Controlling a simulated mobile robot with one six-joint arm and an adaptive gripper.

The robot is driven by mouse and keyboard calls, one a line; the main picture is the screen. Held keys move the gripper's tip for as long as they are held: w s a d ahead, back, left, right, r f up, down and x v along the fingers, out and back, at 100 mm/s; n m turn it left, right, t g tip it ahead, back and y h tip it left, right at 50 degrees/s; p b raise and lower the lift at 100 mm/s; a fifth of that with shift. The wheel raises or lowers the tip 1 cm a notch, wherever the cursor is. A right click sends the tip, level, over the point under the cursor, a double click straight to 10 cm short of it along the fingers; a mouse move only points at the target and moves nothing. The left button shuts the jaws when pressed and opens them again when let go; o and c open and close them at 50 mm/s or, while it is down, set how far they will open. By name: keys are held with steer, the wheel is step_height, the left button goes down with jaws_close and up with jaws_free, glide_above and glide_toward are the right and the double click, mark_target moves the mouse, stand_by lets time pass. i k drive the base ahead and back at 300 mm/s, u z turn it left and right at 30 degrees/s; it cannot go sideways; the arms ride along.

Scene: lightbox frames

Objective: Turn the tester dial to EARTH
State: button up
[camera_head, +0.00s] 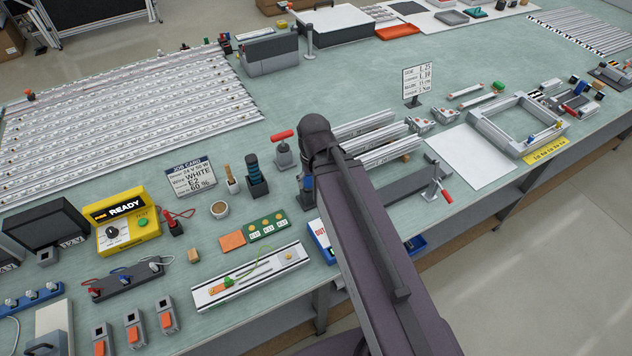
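The tester (140,237) is a yellow box on the left part of the bench, with a dark display reading READY. Its black round dial (112,232) sits on the front face, left of a green button (142,222). The dial's pointer and the small markings around it are too small to read, so I cannot tell its setting. My dark arm (360,240) reaches from the bottom right to the middle of the picture, well right of the tester. My gripper cannot be made out. Nothing of mine touches the dial.
A job card (190,177) stands behind the tester, to its right. A black probe holder (175,227) with a red lead stands close to the tester's right side. A dark monitor-like box (48,228) is left of it. A connector strip (127,280) lies in front.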

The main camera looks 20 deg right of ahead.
mark_target(112, 232)
steer(key=u, duration=4.05)
steer(key=i, duration=0.05)
steer(key=z, duration=2.7)
